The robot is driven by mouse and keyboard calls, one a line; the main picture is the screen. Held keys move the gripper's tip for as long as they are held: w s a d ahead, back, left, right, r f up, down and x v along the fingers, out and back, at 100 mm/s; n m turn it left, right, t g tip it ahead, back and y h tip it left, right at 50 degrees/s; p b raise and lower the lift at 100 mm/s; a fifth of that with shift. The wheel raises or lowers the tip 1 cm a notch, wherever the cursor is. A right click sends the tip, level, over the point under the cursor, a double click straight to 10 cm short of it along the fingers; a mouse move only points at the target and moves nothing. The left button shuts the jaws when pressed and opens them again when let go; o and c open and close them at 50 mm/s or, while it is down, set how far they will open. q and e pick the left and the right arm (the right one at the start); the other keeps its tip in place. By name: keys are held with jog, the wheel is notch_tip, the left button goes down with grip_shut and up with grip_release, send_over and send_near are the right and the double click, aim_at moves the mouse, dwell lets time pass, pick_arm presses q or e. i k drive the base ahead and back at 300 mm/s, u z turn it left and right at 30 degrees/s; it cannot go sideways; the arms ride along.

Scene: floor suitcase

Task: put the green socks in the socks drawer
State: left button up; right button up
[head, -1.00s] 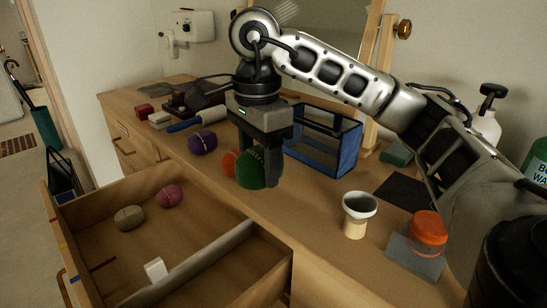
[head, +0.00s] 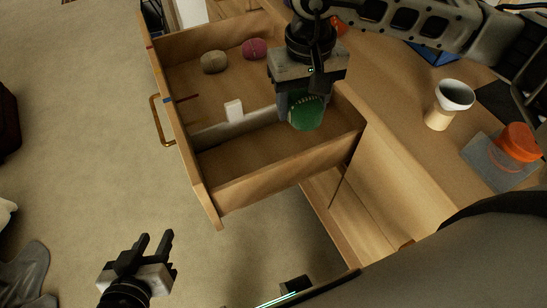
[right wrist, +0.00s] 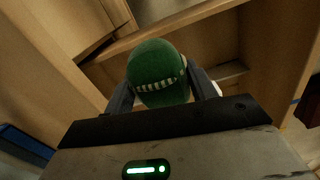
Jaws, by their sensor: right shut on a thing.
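The rolled green socks (head: 306,113) are a dark green ball with a pale stitched line, and they also show in the right wrist view (right wrist: 157,72). My right gripper (head: 302,108) is shut on them and holds them over the near compartment of the open drawer (head: 205,190). A grey divider (head: 240,128) with a white tag (head: 233,110) splits the drawer. Grey-beige socks (head: 214,62) and pink socks (head: 255,48) lie in the far compartment. The near compartment looks empty where visible. My left gripper (head: 155,246) is open and empty over the floor at lower left.
The dresser top holds a white-and-tan cup (head: 450,103) and an orange-lidded jar (head: 517,144) on a grey block. The drawer front has a brass handle (head: 162,121). Carpeted floor (head: 80,130) is clear to the left of the drawer.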

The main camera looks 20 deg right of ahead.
aim_at(244, 170)
jog(key=k, duration=0.95)
jog(key=u, duration=2.15)
jog(key=i, duration=1.5)
jog(key=z, duration=3.2)
jog(key=i, duration=1)
jog(key=z, duration=0.05)
